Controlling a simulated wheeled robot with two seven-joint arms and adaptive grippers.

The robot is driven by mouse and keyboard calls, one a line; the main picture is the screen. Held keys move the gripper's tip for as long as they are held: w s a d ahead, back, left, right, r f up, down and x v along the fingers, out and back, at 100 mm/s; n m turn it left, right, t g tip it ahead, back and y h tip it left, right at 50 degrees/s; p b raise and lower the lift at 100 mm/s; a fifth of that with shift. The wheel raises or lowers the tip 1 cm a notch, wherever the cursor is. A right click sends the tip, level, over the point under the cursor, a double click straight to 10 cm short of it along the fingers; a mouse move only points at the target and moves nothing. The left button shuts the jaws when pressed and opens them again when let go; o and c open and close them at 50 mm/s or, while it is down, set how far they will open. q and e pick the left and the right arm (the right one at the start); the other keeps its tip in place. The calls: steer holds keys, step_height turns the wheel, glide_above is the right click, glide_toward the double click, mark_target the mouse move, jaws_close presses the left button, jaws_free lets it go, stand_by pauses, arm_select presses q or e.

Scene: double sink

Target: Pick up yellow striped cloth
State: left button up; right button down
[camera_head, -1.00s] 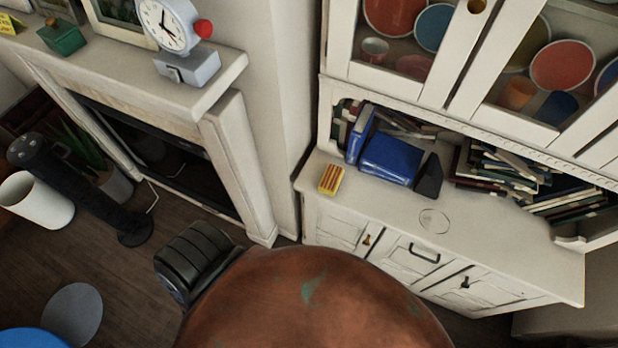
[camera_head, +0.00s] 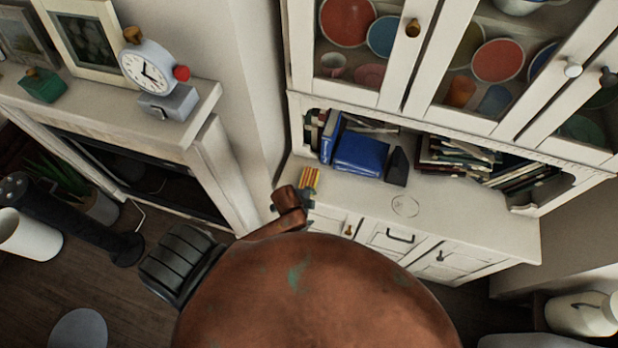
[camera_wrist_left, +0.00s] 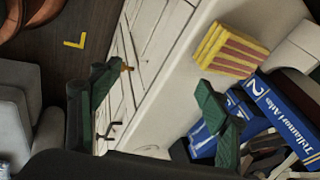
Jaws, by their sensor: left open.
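The yellow striped cloth (camera_head: 309,179) lies folded, yellow with dark red stripes, at the left end of the white cabinet's counter. In the head view my left arm covers part of its near side. It shows whole in the left wrist view (camera_wrist_left: 231,50), upper right. My left gripper (camera_wrist_left: 155,105) is open, its two green fingers apart with nothing held between them. The cloth lies beyond the right finger, apart from it in the picture. In the head view the gripper (camera_head: 307,198) is small and partly hidden at the cabinet's near left corner. My right gripper is not visible.
A blue book (camera_head: 361,155) and a dark block (camera_head: 397,167) stand just right of the cloth. The counter (camera_head: 450,205) is mostly clear further right. Glass doors hang above. A fireplace mantel with a clock (camera_head: 147,68) stands at left.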

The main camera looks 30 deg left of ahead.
arm_select(q)
step_height(320, 180, up, 3)
steer(key=w+d+m, duration=0.2)
steer(key=m, duration=0.3)
steer(key=m+y+p, duration=0.1)
steer(key=m+y, duration=0.1)
steer(key=m, duration=1.2)
glide_above(309, 179)
steer(key=s+d, duration=0.1)
steer(key=s, duration=0.1)
steer(key=shift+s+d+r, duration=0.1)
steer(key=shift+d+r, duration=0.1)
steer(key=shift+r, duration=0.05)
steer(key=shift+a+f, duration=0.1)
steer(key=shift+a, duration=0.25)
steer(key=shift+w+a+f, duration=0.1)
steer(key=shift+w+f, duration=0.15)
steer(key=shift+f, duration=0.1)
steer(key=shift+x, duration=0.85)
steer(key=x, duration=0.3)
steer(key=p+x, duration=0.1)
steer(key=x, duration=0.1)
steer(key=shift+s+f, duration=0.15)
steer(key=shift+s, duration=0.1)
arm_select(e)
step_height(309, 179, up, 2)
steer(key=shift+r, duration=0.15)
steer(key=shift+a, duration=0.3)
